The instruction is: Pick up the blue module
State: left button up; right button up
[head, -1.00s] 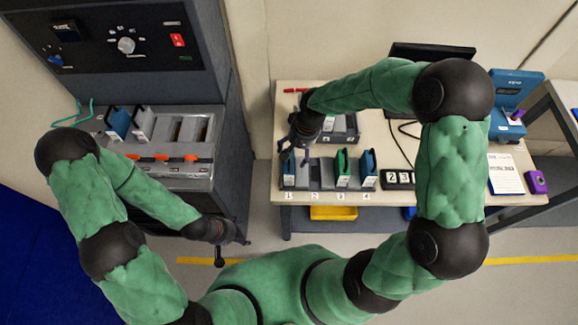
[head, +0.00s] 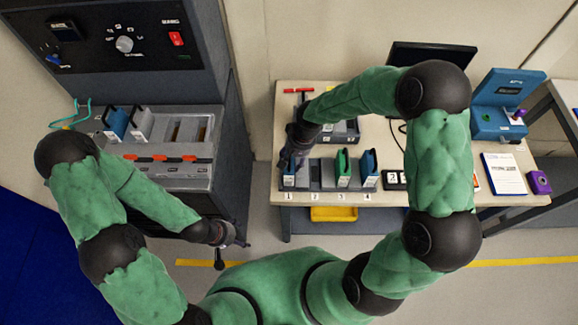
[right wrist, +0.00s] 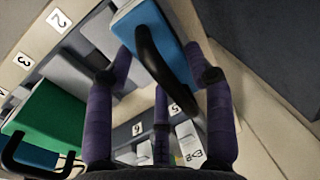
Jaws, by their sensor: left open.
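A blue module (head: 289,180) stands in slot 1 of the grey rack (head: 328,176) on the table, partly hidden by my right gripper. In the right wrist view the blue module (right wrist: 172,38) shows its black handle. My right gripper (head: 290,164) is over this module. In the wrist view its fingers (right wrist: 166,72) are spread on both sides of the handle; whether they touch the module is unclear. My left gripper (head: 240,238) is open and empty, low in front of the cabinet, far from the rack.
A green module (head: 342,165) stands in slot 3 and another blue module (head: 369,167) in slot 4. The left cabinet holds a blue module (head: 116,122) and a white one (head: 139,126). A monitor (head: 432,54) stands at the back.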

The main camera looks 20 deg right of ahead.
aim_at(292, 161)
dwell(0.3)
jog(key=shift+r, duration=0.25)
jog(key=shift+c, duration=0.7)
jog(key=r, duration=0.1)
jog(key=r+p, duration=0.1)
jog(key=r, duration=0.1)
jog(key=shift+s+a+r, duration=0.15)
jog(key=shift+a+r, duration=0.05)
grip_shut()
jog(key=s+a+r, duration=0.1)
jog(key=s+r, duration=0.1)
jog(key=r, duration=0.1)
jog(key=s+a+r+p, duration=0.1)
jog(key=r, duration=0.1)
jog(key=shift+s+a+r, duration=0.15)
jog(key=shift+s+a, duration=0.05)
jog(key=shift+a, duration=0.15)
jog(key=s+a+r+p, duration=0.1)
jog(key=s+a+r, duration=0.2)
jog(key=s+a, duration=0.2)
jog(key=shift+s+a+r, duration=0.25)
jog(key=shift+s+r, duration=0.15)
jog(key=shift+s, duration=0.75)
jog(key=shift+w+f, duration=0.1)
